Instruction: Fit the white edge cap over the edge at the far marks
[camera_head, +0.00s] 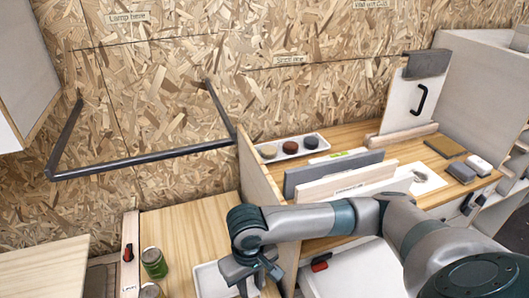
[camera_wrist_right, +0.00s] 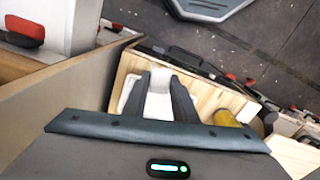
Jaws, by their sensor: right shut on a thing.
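My right gripper (camera_head: 252,284) is low over a light wooden worktop, at a white tray (camera_head: 208,282). The wrist view shows its two dark fingers (camera_wrist_right: 159,98) shut on a white piece (camera_wrist_right: 158,80), which looks like the white edge cap. In the head view the gripper and arm hide the cap. Whether the cap touches the tray is unclear. Upright panel edges stand on the right-hand bench, among them a grey board (camera_head: 330,172) and a pale board (camera_head: 345,184). I cannot make out the far marks. My left gripper is not in view.
A wooden divider (camera_head: 258,172) separates the worktop from the higher bench. A dish with three round pieces (camera_head: 290,149) and a white panel with a black handle (camera_head: 408,103) stand at the back. A dark bar frame (camera_head: 140,160) projects from the wall.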

